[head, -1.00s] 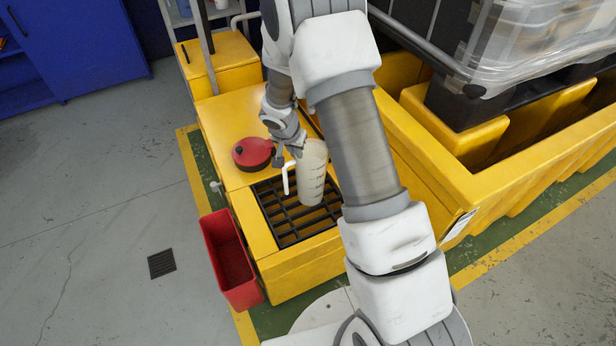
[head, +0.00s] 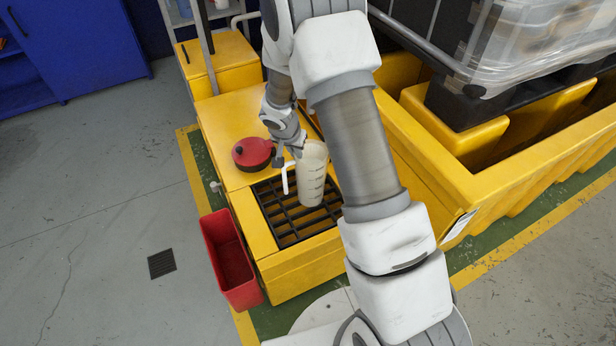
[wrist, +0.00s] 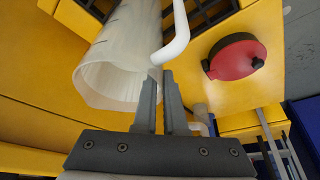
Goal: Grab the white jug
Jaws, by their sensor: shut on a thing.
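The white jug (head: 313,178), translucent with dark measuring marks, is over the black grate (head: 283,222) of the yellow spill unit in the head view. I cannot tell whether its base touches the grate. My gripper (head: 291,156) is at the jug's upper left. In the wrist view, my gripper (wrist: 162,78) has its two fingers close together at the end of the jug's white handle (wrist: 178,35), shut on it. The jug's open mouth (wrist: 105,80) shows left of the fingers. The exact contact is partly hidden by the fingers.
A red lid-like can (head: 253,154) with a black knob sits on the yellow top left of my gripper. An empty red bin (head: 228,262) hangs at the unit's front left. A large wrapped tank (head: 540,45) stands right. Grey floor at left is clear.

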